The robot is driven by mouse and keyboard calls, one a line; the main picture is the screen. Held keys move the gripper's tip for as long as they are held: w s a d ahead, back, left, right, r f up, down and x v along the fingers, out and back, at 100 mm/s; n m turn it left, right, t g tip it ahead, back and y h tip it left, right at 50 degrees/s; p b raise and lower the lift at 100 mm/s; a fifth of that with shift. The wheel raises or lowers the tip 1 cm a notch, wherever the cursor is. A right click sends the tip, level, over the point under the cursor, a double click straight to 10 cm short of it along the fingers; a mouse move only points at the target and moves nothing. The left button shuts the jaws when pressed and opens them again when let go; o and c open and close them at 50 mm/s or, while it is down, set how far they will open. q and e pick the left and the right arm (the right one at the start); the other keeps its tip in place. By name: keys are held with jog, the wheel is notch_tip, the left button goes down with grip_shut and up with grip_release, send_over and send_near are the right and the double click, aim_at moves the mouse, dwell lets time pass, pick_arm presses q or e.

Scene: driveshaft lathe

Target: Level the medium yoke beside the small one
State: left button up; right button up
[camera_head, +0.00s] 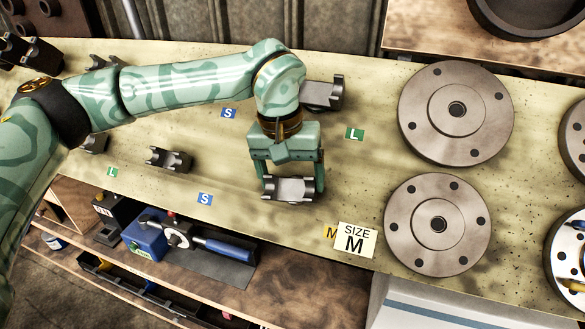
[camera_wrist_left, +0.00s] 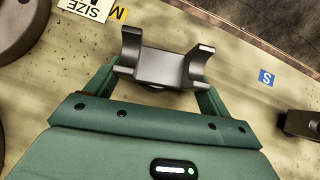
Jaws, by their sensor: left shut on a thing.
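My left gripper (camera_head: 291,183) points down over the workbench and is shut on a grey metal yoke, likely the medium one (camera_head: 289,190). The yoke sits between the two green fingers, near the front edge. In the left wrist view the yoke (camera_wrist_left: 165,68) spans the fingertips, its two curved prongs showing. I cannot tell whether it touches the bench. A smaller yoke (camera_head: 168,159), likely the small one, stands apart on the bench to the left; a dark part of it shows at the right edge of the left wrist view (camera_wrist_left: 300,123). My right gripper is not in view.
A "SIZE M" card (camera_head: 356,240) and a yellow M tag (camera_head: 331,232) lie right of the held yoke. A blue S tag (camera_head: 205,199) lies left. Another yoke (camera_head: 322,93) stands behind; two large flanges (camera_head: 456,135), (camera_head: 410,235) lie right. A lower shelf (camera_head: 320,295) holds tools.

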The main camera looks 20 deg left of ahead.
pick_arm(q)
jog(key=shift+m+y+p, duration=0.6)
jog(key=shift+m+p, duration=0.1)
jog(key=shift+p, duration=0.7)
jog(key=shift+f, duration=0.15)
